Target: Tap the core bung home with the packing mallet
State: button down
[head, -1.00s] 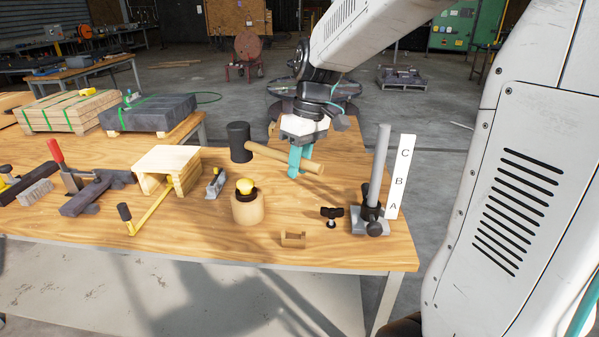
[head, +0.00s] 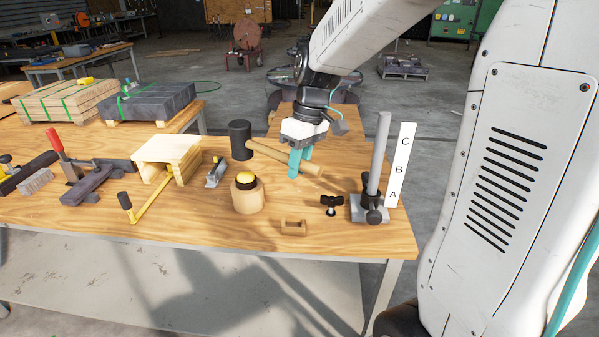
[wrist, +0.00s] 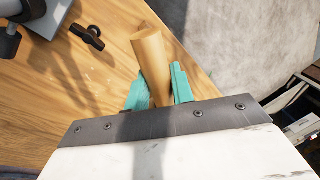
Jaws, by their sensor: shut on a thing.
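The packing mallet has a black head (head: 240,139) and a pale wooden handle (head: 270,152). My gripper (head: 299,162) has teal fingers shut on the handle near its free end. In the wrist view the handle (wrist: 150,55) passes between the fingers (wrist: 155,90); the head is out of that view. The core bung (head: 246,179), yellow on top with a dark band below, sits upright in the top of a round wooden core (head: 248,200). The mallet head appears up and behind the bung, apart from it. How deep the bung sits is hard to tell.
A post on a grey base (head: 372,190) and a white board lettered A, B, C (head: 400,165) stand at right. A black knob (head: 331,201) and a small wooden block (head: 293,228) lie near the front. A wooden stand (head: 168,150) and clamp tools are left.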

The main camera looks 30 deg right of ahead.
jog(key=shift+a+v, duration=0.2)
jog(key=shift+v, duration=0.75)
jog(key=shift+a+v, duration=0.2)
jog(key=shift+v, duration=0.75)
jog(key=shift+a+v, duration=0.2)
jog(key=shift+v, duration=0.75)
jog(key=shift+s, duration=0.1)
